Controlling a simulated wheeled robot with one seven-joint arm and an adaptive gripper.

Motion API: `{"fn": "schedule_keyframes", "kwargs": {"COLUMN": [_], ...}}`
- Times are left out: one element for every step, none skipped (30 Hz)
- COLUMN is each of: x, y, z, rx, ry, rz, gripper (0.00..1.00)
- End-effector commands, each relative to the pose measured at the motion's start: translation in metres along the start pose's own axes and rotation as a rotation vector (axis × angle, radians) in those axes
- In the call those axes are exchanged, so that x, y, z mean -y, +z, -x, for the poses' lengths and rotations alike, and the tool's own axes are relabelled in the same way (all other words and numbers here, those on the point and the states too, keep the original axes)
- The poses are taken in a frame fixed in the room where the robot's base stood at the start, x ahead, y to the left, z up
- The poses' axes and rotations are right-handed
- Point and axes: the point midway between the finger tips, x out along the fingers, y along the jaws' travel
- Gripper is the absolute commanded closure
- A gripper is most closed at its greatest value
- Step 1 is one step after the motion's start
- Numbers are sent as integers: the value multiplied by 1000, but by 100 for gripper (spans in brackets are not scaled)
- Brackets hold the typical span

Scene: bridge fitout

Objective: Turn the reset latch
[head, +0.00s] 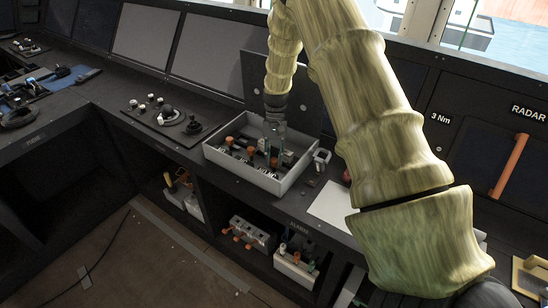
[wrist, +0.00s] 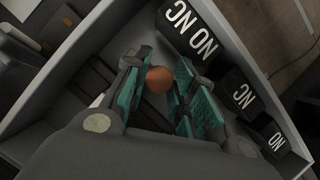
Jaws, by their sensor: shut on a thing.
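My gripper (head: 272,148) reaches down into a grey open-topped box (head: 262,180) on the console in the head view. In the wrist view my gripper (wrist: 160,92) has its teal-padded fingers on either side of a round orange-brown knob (wrist: 160,79), and it is shut on this knob. The knob's lower part is hidden by the fingers. I cannot tell from its look whether this knob is the reset latch. Another orange knob (head: 252,150) stands in the box, left of my gripper in the head view.
Black blocks lettered NO and NC (wrist: 190,28) lie beside the fingers, inside the box wall. A dark upright panel (head: 290,85) stands behind the box. A padlock-like item (head: 321,157) and a white sheet (head: 330,205) lie to its right. Shelves below hold switch boxes (head: 252,232).

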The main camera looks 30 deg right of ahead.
Motion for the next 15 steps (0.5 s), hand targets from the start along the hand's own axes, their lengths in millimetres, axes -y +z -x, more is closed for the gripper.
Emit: {"fn": "schedule_keyframes", "kwargs": {"x": [0, 0, 0, 0, 0, 0, 0, 0, 0, 0, 0, 0, 0, 0, 0], "y": [-2, -2, -2, -2, -2, -2, -3, -3, -3, -3, -3, -3, -3, -3, -3], "z": [4, 4, 4, 4, 4, 4, 4, 4, 4, 4, 4, 4, 4, 4, 4], "rx": [-7, -8, -8, -8, -8, -9, -9, -9, -9, -9, -9, -9, -9, -9, -10], "ry": [-10, -14, -19, -22, -25, -29, -31, -33, -35, -36, -37, -38, -39, -39, -39], "rz": [-18, -29, -41, -48, -55, -64, -70, -74, -79, -82, -84, -86, -87, -87, -88], "gripper": [98, 98, 98, 98, 98, 98, 98, 98, 98, 98, 98, 98, 98, 98, 98]}}
